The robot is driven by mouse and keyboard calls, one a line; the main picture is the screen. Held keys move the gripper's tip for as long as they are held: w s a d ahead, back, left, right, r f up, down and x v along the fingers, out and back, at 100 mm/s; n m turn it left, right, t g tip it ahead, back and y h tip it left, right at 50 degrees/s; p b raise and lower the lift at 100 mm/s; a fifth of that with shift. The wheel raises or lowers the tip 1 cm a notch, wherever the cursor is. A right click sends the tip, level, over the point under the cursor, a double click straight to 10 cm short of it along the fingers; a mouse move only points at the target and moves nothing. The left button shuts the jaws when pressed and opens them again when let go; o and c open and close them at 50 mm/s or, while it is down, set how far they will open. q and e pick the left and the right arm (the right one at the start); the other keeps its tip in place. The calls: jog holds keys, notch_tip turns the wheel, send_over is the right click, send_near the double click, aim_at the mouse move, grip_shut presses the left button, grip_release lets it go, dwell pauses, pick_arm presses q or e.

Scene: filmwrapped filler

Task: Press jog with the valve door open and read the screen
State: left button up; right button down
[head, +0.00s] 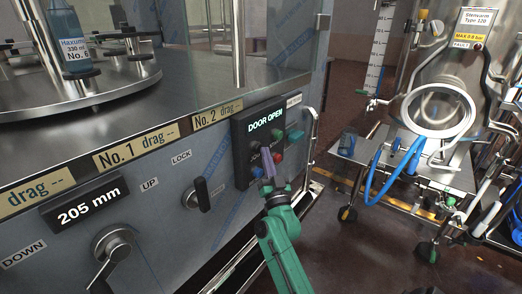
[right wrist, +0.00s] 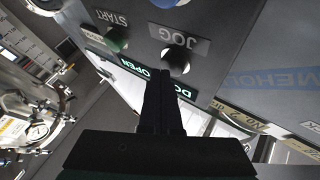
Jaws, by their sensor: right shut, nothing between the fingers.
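The dark control panel (head: 240,160) is on the machine's front, and its lit screen (head: 265,122) reads "DOOR OPEN". In the right wrist view, upside down, the black button (right wrist: 176,61) stands by the JOG label (right wrist: 179,39), and a green button (right wrist: 116,39) by START. My right gripper (head: 265,155) is shut and empty at the panel, below the screen. In the right wrist view its fingertips (right wrist: 160,74) lie right beside the black button and cover part of the screen. I cannot tell whether they touch the button. I cannot make out the valve door. My left gripper is out of view.
Left of the panel are a black lever handle (head: 197,195), a "205 mm" display (head: 86,203) and a round knob (head: 113,243). A bottle labelled No. 6 (head: 68,50) stands on the turntable (head: 60,100). A steel vessel (head: 440,80) with a blue hose (head: 380,180) stands at right.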

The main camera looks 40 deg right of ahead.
jog(key=shift+w+a, duration=0.15)
jog(key=shift+w, duration=0.25)
dwell(0.3)
jog(key=shift+s, duration=0.1)
jog(key=shift+s+d+p, duration=0.2)
jog(key=shift+s, duration=0.35)
jog(key=shift+s+d+p, duration=0.15)
jog(key=shift+s+p, duration=0.05)
jog(key=shift+s, duration=0.35)
jog(key=s, duration=0.1)
jog(key=s+d+p, duration=0.1)
jog(key=s, duration=0.2)
jog(key=shift+s+d, duration=0.25)
jog(key=shift+s, duration=0.15)
jog(key=shift+f, duration=0.1)
